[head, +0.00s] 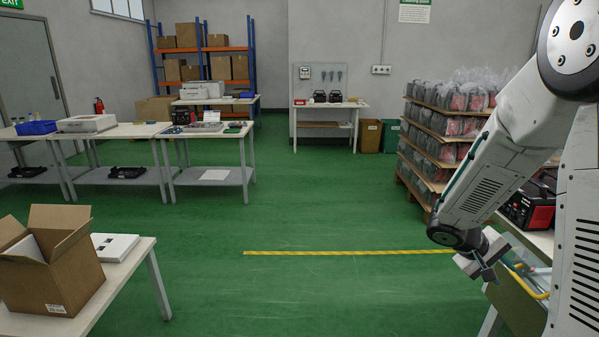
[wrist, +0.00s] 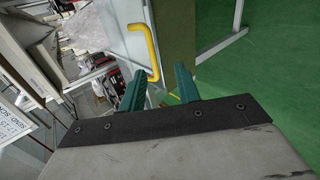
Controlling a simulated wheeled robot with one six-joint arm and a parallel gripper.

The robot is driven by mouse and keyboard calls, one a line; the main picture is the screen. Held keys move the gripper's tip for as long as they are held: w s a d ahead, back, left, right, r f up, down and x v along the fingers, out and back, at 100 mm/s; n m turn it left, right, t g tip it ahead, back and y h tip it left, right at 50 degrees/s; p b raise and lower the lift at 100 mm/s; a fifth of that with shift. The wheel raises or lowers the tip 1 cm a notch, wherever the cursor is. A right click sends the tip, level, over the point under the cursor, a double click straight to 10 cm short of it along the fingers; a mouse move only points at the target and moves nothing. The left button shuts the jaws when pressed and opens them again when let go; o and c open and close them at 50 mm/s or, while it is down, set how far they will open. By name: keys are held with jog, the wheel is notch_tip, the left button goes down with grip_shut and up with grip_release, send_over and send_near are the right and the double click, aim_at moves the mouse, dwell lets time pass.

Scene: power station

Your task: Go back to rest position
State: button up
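My gripper (wrist: 158,88) shows in the wrist view as two green fingers standing apart, with nothing visible between them. In the head view my arm reaches in from the right edge and bends down, with my gripper (head: 492,274) low at the right, in front of a table. A yellow curved handle (wrist: 147,52) lies just beyond the fingers in the wrist view. I cannot tell whether the fingers touch it.
A table at the right holds a red and black unit (head: 528,208). Stacked pallets (head: 428,160) stand behind it. An open cardboard box (head: 55,275) sits on a table at the front left. Worktables (head: 150,130) line the left. The green floor (head: 300,205) is clear in the middle.

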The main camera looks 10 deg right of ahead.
jog(key=s+a+r+t+y, duration=0.1)
jog(key=s+a+r+y, duration=0.2)
jog(key=a, duration=0.6)
jog(key=s+a+r+t+y, duration=0.1)
jog(key=s+a+r+y, duration=0.2)
jog(key=s+a+r, duration=0.4)
jog(key=s+a+r+n+t+y, duration=0.1)
jog(key=s+a+r+y, duration=0.2)
jog(key=s+a, duration=0.6)
jog(key=a+r, duration=0.2)
jog(key=shift+s+a+y, duration=0.25)
jog(key=shift+a+y, duration=0.15)
jog(key=shift+d, duration=0.1)
